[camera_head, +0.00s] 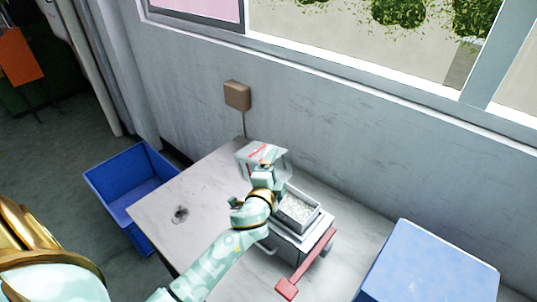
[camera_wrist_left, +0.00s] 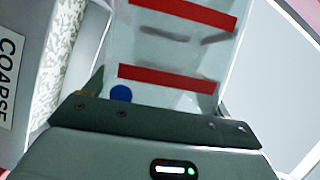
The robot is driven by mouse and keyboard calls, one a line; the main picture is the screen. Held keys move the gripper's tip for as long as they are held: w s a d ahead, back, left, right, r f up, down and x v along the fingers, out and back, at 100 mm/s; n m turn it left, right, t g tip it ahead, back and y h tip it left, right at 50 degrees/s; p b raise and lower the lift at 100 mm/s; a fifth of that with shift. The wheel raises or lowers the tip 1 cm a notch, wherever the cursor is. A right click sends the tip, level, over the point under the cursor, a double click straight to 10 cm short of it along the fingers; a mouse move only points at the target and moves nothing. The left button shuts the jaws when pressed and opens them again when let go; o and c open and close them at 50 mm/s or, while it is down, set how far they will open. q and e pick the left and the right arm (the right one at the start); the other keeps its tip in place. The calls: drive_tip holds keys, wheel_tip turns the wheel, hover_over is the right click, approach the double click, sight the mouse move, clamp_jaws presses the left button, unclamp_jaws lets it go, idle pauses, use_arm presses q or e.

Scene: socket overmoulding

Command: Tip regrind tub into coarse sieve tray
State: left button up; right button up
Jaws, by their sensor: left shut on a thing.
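My left gripper (camera_head: 263,172) is shut on a clear tub with red stripes (camera_head: 250,154), the regrind tub. In the left wrist view the tub (camera_wrist_left: 170,52) shows two red bands and a blue dot above the gripper body. I cannot tell how much is inside it, nor its exact tilt. The coarse sieve tray (camera_head: 318,220) sits just right of and nearer than the tub and holds pale granules (camera_head: 297,207). In the left wrist view its COARSE label (camera_wrist_left: 8,78) and speckled granules (camera_wrist_left: 60,50) show at the left. My right gripper is not in view.
The tray stands on a pale unit with a red bar (camera_head: 308,262) at its right front. A large blue box (camera_head: 430,265) stands at the right. A blue bin (camera_head: 128,178) is beyond the left edge of the table. The left part of the table (camera_head: 200,190) is clear except for a dark spot (camera_head: 181,214).

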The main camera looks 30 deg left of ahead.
use_arm(q)
drive_tip(key=shift+a+r+n, duration=0.1)
drive_tip(key=shift+r+n, duration=0.05)
drive_tip(key=shift+n, duration=0.15)
drive_tip(key=shift+f, duration=0.25)
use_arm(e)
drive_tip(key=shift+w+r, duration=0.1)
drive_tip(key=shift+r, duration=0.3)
